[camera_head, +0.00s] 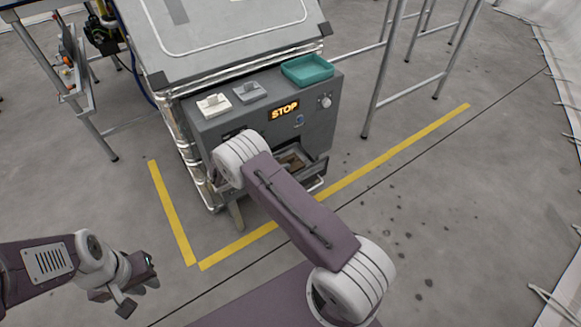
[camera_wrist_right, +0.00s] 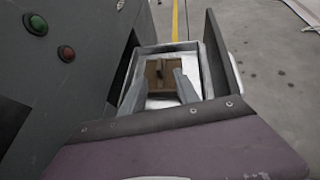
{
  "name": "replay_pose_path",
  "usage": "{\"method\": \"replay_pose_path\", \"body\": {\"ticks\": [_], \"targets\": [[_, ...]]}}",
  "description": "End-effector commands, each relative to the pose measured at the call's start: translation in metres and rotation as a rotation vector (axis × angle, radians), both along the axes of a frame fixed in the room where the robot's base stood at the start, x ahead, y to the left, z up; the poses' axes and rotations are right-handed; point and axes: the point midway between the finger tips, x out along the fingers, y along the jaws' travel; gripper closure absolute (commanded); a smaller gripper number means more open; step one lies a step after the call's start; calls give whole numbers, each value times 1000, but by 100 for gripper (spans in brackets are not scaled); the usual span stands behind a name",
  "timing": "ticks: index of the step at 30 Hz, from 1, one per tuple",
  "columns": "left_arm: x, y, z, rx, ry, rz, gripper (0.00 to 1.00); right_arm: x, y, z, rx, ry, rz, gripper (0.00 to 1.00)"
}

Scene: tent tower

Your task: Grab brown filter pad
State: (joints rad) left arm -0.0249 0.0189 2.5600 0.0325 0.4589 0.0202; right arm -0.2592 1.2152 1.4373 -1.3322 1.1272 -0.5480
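The brown filter pad (camera_wrist_right: 158,73) lies in an open metal drawer (camera_wrist_right: 192,47) on the front of a grey machine. It has a raised brown bar across its middle. In the head view a part of the pad (camera_head: 291,163) shows in the drawer beside my right forearm. My right gripper (camera_wrist_right: 161,80) is open, its two grey fingers reaching into the drawer with tips on either side of the pad; I cannot tell whether they touch it. My right arm hides this gripper in the head view. My left gripper (camera_head: 134,287) is empty and looks open, low at left.
The grey machine (camera_head: 225,124) has a lit STOP sign (camera_head: 284,110), two switches and a teal tray (camera_head: 307,70) on top. Red (camera_wrist_right: 66,53) and green (camera_wrist_right: 35,23) buttons sit left of the drawer.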

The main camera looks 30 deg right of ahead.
Motion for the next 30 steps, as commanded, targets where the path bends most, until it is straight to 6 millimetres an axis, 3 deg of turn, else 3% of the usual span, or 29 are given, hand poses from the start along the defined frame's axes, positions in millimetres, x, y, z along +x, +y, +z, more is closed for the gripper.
{"method": "replay_pose_path", "body": {"ticks": [3,10,18,19,23,30], "targets": [[0,0,-5,0,0,0,80,1,-6,-4,0,0,-1,63],[0,0,-26,0,0,0,80,10,-41,-22,0,-1,-2,63],[0,0,-25,0,0,0,80,12,-46,-22,0,0,1,63],[0,0,-25,0,0,0,80,12,-46,-22,0,0,1,65],[0,0,-25,0,0,0,80,12,-46,-22,0,0,1,100],[0,0,-25,0,0,0,80,12,-46,-22,0,-1,0,100]]}}
